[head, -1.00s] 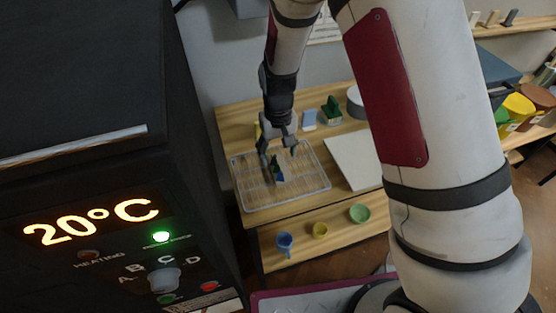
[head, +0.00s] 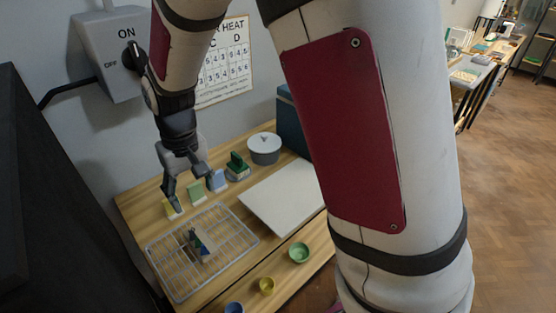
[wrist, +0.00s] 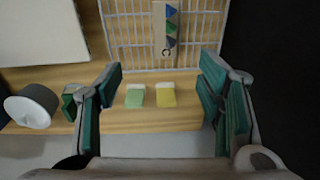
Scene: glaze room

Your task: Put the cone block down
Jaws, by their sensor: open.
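The cone block (head: 201,246) is a pale block with blue and green triangles on it. It rests on the wire rack (head: 240,232), apart from my gripper. In the wrist view the cone block (wrist: 171,28) lies at the top middle, with a letter C at its near end. My gripper (head: 195,197) is open and empty, held above the back of the wooden table, behind the rack. In the wrist view its fingers (wrist: 160,72) are spread wide with nothing between them.
Small green (wrist: 135,96) and yellow (wrist: 166,95) blocks stand below my fingers. A white board (head: 285,195) lies right of the rack. A round grey lidded pot (head: 264,149) stands at the back. Small bowls (head: 299,252) sit on a lower shelf.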

